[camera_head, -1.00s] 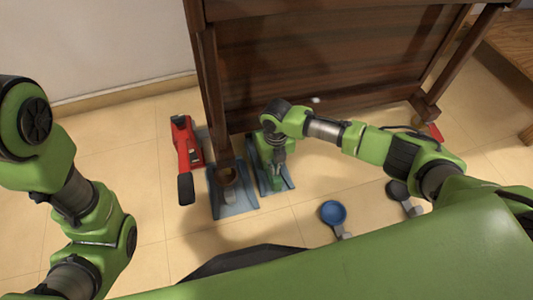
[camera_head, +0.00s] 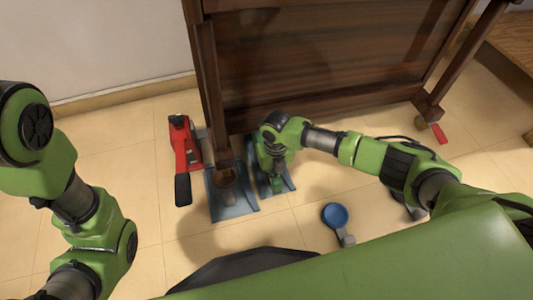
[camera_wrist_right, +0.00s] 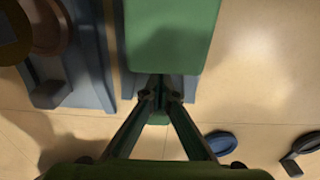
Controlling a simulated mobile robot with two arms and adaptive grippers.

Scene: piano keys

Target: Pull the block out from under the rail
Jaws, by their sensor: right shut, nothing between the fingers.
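A green block (camera_wrist_right: 172,35) fills the top middle of the right wrist view, over a blue-grey plate (camera_wrist_right: 190,88). My right gripper (camera_wrist_right: 160,92) is shut and empty, its tips at the block's near edge; I cannot tell whether they touch it. In the head view my right gripper (camera_head: 277,178) is low over the blue-grey plate at the foot of the brown wooden piano (camera_head: 340,65). My own wrist partly hides the block there, and its contact with the rail is not clear. My left arm is at the left; its gripper is out of view.
A red tool (camera_head: 183,155) lies at the left, beside another blue-grey plate (camera_head: 240,206) under the piano's left leg. A blue round-headed object (camera_head: 335,215) lies on the tiled floor. A red piece (camera_head: 439,133) is by the right leg.

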